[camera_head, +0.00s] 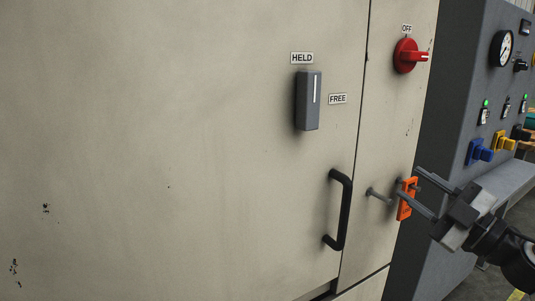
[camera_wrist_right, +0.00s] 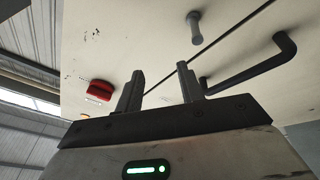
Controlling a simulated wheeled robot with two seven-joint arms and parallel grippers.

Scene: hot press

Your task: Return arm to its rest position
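My right gripper (camera_head: 408,184) is at the right of the head view, in front of the cabinet's right edge. Its two fingers point left and are apart. The right wrist view shows the same gripper (camera_wrist_right: 161,78) with nothing between its fingers. An orange slotted piece (camera_head: 406,203) is by the fingertips in the head view; whether it touches them I cannot tell. It cannot be made out in the wrist view. My left gripper is in neither view.
A beige cabinet (camera_head: 200,170) fills the left. It carries a black handle (camera_head: 345,212), a grey peg (camera_head: 378,196), a grey lever (camera_head: 308,100) pointing up at HELD, and a red knob (camera_head: 408,56) under OFF. A grey control panel (camera_head: 455,110) stands at right.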

